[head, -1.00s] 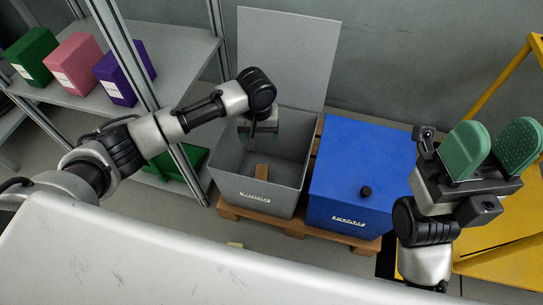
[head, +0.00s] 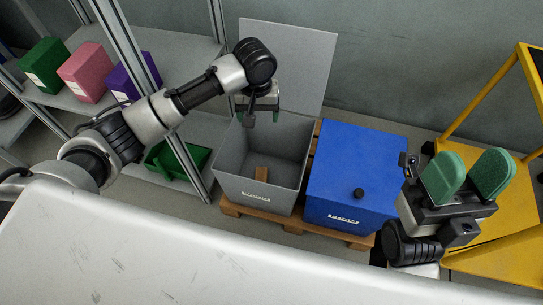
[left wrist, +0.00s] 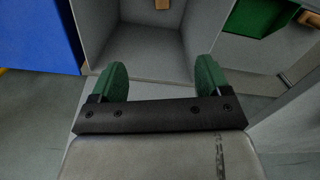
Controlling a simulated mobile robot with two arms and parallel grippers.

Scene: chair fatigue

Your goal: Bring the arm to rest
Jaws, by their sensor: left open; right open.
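My left arm (head: 180,105) reaches in from the left. Its gripper (head: 259,113) hangs above the back of the open grey bin (head: 255,188), in front of the raised grey lid. In the left wrist view the two green fingers (left wrist: 160,82) are apart with nothing between them, and the grey bin (left wrist: 150,45) lies beyond them. My right gripper (head: 468,177) is at the right, its green fingers pointing up, open and empty, near the blue bin (head: 350,170).
A brown block (head: 262,174) lies inside the grey bin. Both bins stand on a wooden pallet (head: 295,222). A shelf at the left holds green (head: 40,65), pink (head: 86,72) and purple (head: 134,75) boxes. A yellow frame (head: 490,95) stands at the right.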

